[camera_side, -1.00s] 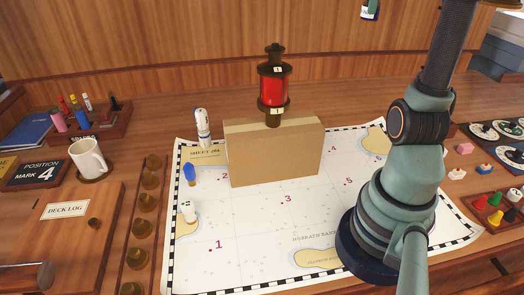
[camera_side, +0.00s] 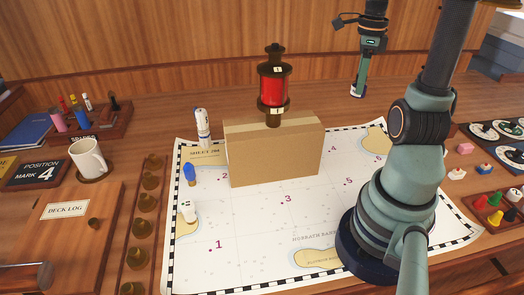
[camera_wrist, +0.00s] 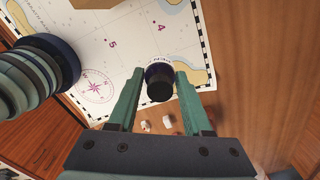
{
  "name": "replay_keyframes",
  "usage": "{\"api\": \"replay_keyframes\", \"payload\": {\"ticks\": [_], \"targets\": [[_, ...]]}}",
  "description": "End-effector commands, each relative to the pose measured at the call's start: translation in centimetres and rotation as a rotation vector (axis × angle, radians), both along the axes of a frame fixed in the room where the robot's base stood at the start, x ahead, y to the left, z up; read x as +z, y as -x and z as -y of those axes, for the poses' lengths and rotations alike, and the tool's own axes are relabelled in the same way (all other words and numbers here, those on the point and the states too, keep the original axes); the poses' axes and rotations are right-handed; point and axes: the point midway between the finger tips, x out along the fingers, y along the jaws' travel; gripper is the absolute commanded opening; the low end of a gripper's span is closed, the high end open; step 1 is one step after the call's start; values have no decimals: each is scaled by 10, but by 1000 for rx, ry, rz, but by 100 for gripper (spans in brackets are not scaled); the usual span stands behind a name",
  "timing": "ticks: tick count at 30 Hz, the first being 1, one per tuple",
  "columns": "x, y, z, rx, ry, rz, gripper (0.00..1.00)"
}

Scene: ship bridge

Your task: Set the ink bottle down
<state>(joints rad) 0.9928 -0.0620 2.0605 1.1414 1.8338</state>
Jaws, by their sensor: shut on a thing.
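My gripper (camera_side: 358,93) hangs at the back right in the side view, pointing down, beyond the far edge of the chart (camera_side: 262,222). In the wrist view my gripper (camera_wrist: 160,76) is shut on the ink bottle (camera_wrist: 160,88), a dark round bottle with a black cap and a pale edge, between the two green fingers. In the side view only a small dark and pale bit shows at the fingertips. The bottle appears over the chart's edge near the number 4 in the wrist view. I cannot tell its height above the table.
A tan box (camera_side: 273,155) stands on the chart with a red lantern (camera_side: 273,85) at its back. A white bottle (camera_side: 202,128), a blue piece (camera_side: 190,174) and a white figure (camera_side: 188,211) stand at the chart's left. A tray of coloured pieces (camera_side: 494,210) lies at right.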

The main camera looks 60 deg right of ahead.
Motion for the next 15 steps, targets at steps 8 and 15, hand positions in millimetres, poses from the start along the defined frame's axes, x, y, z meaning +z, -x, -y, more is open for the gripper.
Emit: {"api": "replay_keyframes", "payload": {"ticks": [8,15], "targets": [[-68,1,-2,0,-8,-6,0],[-123,1,-2,0,-8,-5,0]]}}
